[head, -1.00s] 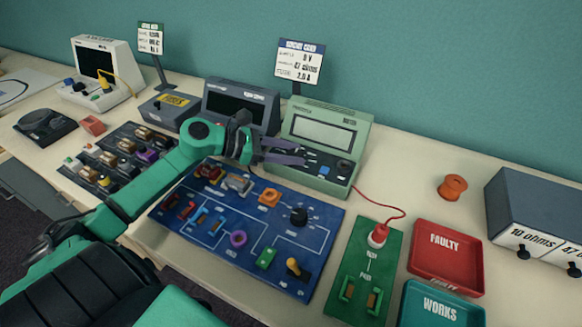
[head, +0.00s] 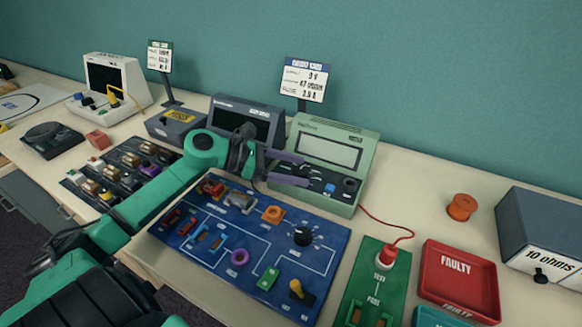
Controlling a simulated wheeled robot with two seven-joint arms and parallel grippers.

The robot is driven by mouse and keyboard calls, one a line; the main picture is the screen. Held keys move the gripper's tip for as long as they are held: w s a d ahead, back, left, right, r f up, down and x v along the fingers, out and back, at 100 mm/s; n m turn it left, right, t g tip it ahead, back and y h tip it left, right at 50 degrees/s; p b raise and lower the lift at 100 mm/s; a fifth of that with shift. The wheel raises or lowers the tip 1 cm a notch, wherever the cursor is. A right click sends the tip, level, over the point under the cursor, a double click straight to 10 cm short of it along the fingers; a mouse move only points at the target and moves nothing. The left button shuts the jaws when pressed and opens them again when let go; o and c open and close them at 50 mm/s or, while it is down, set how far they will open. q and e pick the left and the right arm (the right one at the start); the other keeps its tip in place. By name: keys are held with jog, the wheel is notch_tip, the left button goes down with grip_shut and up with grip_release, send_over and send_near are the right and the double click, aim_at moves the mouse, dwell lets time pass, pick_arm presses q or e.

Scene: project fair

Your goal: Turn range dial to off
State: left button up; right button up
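The light green bench meter (head: 334,128) with a blank pale screen stands against the back wall. A dark round knob (head: 349,186) sits at the right of its lower panel, beside a small blue button (head: 329,188). Small dark controls show left of them. I cannot read which control is the range dial or where it points. My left gripper (head: 306,170) is open, its two purple fingers pointing right in front of the meter's lower left panel, which they partly hide. It holds nothing visible; I cannot tell whether it touches the panel. My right gripper is not in view.
A green test board (head: 355,283) with a red lead, a red FAULTY tray (head: 430,270) and an orange spool (head: 462,207) are to the right. A grey supply (head: 225,112) stands left of the meter.

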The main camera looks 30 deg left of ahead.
pick_arm(q)
jog(key=shift+s+a+r, duration=0.1)
jog(key=shift+s+a, duration=0.2)
jog(key=shift+a, duration=0.1)
jog(key=b+v, duration=0.2)
jog(key=v, duration=1.1)
jog(key=shift+s+r+b, duration=0.15)
jog(key=shift+s+b, duration=0.1)
jog(key=shift+b, duration=0.1)
jog(key=shift+a, duration=0.1)
